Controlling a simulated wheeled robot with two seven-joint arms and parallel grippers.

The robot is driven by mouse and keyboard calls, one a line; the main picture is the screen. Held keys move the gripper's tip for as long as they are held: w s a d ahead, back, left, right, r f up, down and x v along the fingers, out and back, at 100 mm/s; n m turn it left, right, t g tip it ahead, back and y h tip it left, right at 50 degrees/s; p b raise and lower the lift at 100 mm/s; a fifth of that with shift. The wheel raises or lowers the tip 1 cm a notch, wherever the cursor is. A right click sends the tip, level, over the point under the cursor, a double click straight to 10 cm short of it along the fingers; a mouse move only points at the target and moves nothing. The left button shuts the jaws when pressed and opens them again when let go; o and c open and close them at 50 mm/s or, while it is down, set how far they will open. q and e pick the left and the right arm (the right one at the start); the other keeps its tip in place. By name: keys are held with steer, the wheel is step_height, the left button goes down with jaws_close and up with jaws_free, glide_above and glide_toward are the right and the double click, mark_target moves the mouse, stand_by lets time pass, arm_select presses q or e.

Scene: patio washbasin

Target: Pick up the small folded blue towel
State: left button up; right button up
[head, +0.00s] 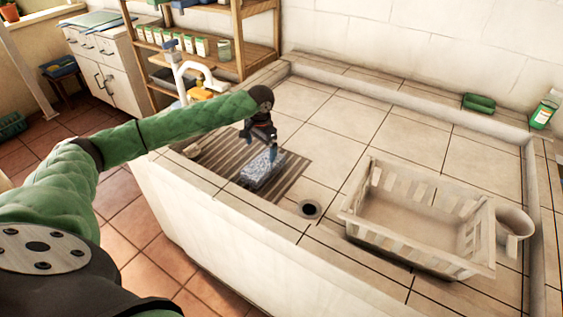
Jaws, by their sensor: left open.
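The small folded blue towel (262,171) lies on the brown slatted mat (290,187) at the left part of the tiled basin top. It looks blue-grey and speckled. My left gripper (273,153) points down right over the towel's upper end, with its fingers open. Whether the fingertips touch the towel or stay just above it I cannot tell. The gripper hides the towel's far end. My right gripper is not in the view.
A cream slatted basket (420,215) stands to the right, with a beige cup (513,229) beside it. A round drain (310,209) lies between mat and basket. A faucet (190,72) rises at the left. A green soap dish (479,103) sits on the back ledge. The tiles behind are clear.

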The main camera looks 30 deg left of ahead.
mark_target(263, 163)
arm_select(q)
steer(key=shift+w+d+f+h, duration=0.2)
steer(key=shift+d+h, duration=0.1)
steer(key=shift+d, duration=0.15)
steer(key=shift+s+d+n+g, duration=0.15)
steer(key=shift+d+n+g, duration=0.15)
steer(key=shift+n, duration=0.1)
steer(key=shift+s+a+r+n, duration=0.15)
steer(key=shift+s+r+n, duration=0.15)
steer(key=shift+s, duration=0.05)
steer(key=shift+f, duration=0.25)
step_height(263, 163, down, 2)
steer(key=shift+w+f+p, duration=0.15)
steer(key=shift+p, duration=0.15)
steer(key=shift+f, duration=0.15)
steer(key=f+p, duration=0.1)
steer(key=f, duration=0.3)
steer(key=shift+s+p, duration=0.2)
steer(key=shift+p, duration=0.15)
steer(key=shift+f, duration=0.5)
steer(key=shift+a, duration=0.1)
steer(key=c, duration=1.2)
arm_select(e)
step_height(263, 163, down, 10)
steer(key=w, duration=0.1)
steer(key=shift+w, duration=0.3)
